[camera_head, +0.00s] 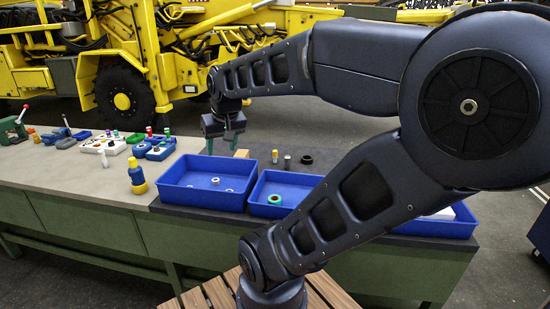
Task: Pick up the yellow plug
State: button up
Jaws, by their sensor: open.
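My gripper (223,143) points down above the dark part of the worktop, behind the left blue tray. Its jaws are open and nothing shows between them. I cannot tell for sure which thing is the yellow plug. A bottle-shaped yellow and blue piece (138,178) stands upright on the grey worktop, left of the left tray and well apart from my gripper. A small tan block (242,153) shows just right of and below my gripper, partly hidden by it. A small gold-topped cylinder (287,162) stands farther right.
The left blue tray (163,193) holds a few small rings; the middle one (262,205) holds a green ring (275,199). A black ring (307,159) lies behind it. Several switch blocks (104,146) stand at left. My arm hides much of the right side.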

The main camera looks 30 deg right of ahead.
jog(key=w+d+m, duration=0.4)
jog(key=w+d, duration=0.3)
jog(key=w, duration=0.7)
jog(key=m+g+h, duration=0.3)
jog(key=m+h, duration=0.3)
jog(key=m, duration=0.5)
send_over(276, 154)
jog(key=a, duration=0.5)
notch_tip(276, 154, down, 27)
jog(key=x, duration=0.7)
jog(key=d+x, duration=0.1)
jog(key=x, duration=0.3)
jog(key=shift+a+r, duration=0.1)
jog(key=shift+r, duration=0.2)
jog(key=shift+c, duration=0.4)
grip_shut()
